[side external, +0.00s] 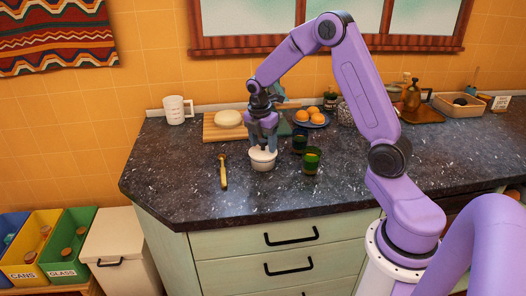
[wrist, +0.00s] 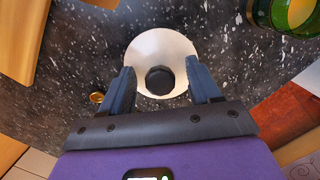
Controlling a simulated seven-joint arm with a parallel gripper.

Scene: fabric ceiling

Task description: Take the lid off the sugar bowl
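The sugar bowl (side external: 262,161) is small and white and stands near the front of the dark speckled counter. In the wrist view its round white lid (wrist: 150,42) has a black knob (wrist: 160,80) in the middle. My gripper (side external: 263,147) points down right over the bowl. In the wrist view my gripper (wrist: 158,77) is open, with one blue finger on each side of the knob and gaps between. I cannot tell whether the fingertips touch the lid. The bowl's body is hidden under the lid in the wrist view.
A wooden board (side external: 212,133) with a pale round item (side external: 228,118) and a plate of oranges (side external: 318,124) are behind. The counter's front left is clear.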

